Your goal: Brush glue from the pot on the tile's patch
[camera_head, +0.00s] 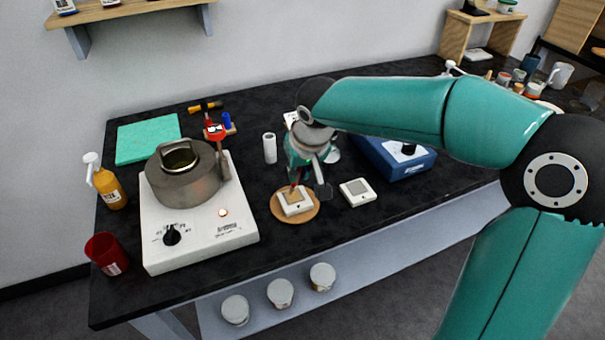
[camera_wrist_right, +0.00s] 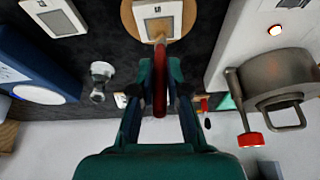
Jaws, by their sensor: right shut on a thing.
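My right gripper (camera_head: 308,181) is above the tile, shut on the brush, whose red handle (camera_wrist_right: 160,85) runs between the fingers. The brush tip is close to the patch; I cannot tell whether it touches. The grey glue pot (camera_head: 185,183) stands on the white hotplate (camera_head: 205,243) to the left, and at the right of the wrist view (camera_wrist_right: 270,75). My left gripper is not in view.
Another tile (camera_head: 357,192) lies right of the board, near a blue box (camera_head: 400,160). A white cylinder (camera_head: 269,148) stands behind the board. An amber bottle (camera_head: 110,190) and a red cup (camera_head: 104,254) stand left of the hotplate. A green mat (camera_head: 148,138) lies behind.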

